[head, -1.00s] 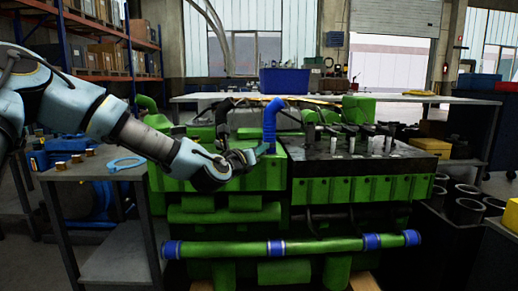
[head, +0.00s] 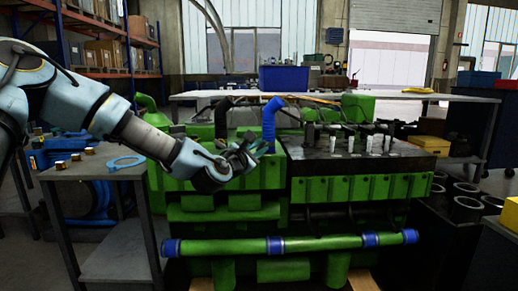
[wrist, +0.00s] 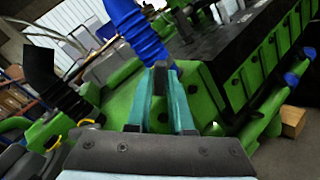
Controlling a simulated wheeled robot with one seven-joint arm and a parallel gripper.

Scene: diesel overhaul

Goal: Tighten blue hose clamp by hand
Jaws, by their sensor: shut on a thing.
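The ribbed blue hose (head: 269,122) stands on the green engine (head: 215,184), left of the dark valve area. In the wrist view the hose (wrist: 138,27) comes down to my fingertips. My gripper (head: 254,148) is at the lower end of the hose. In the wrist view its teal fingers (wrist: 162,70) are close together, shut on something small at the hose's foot. The fingers hide the hose clamp there, so its shape and tightness cannot be seen.
A black hose (head: 222,117) stands left of the blue one. A side table (head: 90,172) at left holds a light-blue ring (head: 126,162) and several brass pieces. A green pipe with blue bands (head: 320,243) runs across the engine's front. A long white bench (head: 420,96) stands behind.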

